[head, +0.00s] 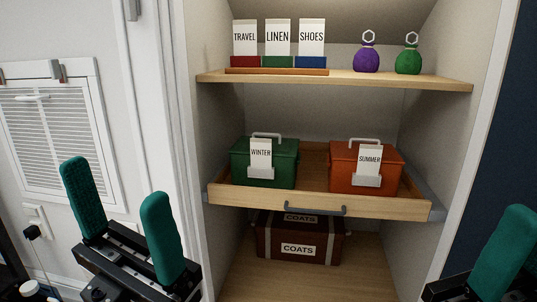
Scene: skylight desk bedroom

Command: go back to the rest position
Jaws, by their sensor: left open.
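My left gripper (122,228) is in the lower left of the head view, in front of the white wall and the closet's left frame. Its two teal fingers stand apart with nothing between them. My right gripper (500,262) is at the lower right edge. Only one teal finger of it shows clearly, and the rest is cut off by the frame, so its opening cannot be told. Both grippers are apart from the shelves and the things on them.
An open closet holds a pulled-out wooden drawer (264,200) with a green WINTER box (282,171) and an orange SUMMER box (346,161). The upper shelf (360,81) bears label cards (278,40), a purple bag (367,58) and a green bag (408,62). A brown COATS case (328,254) stands below.

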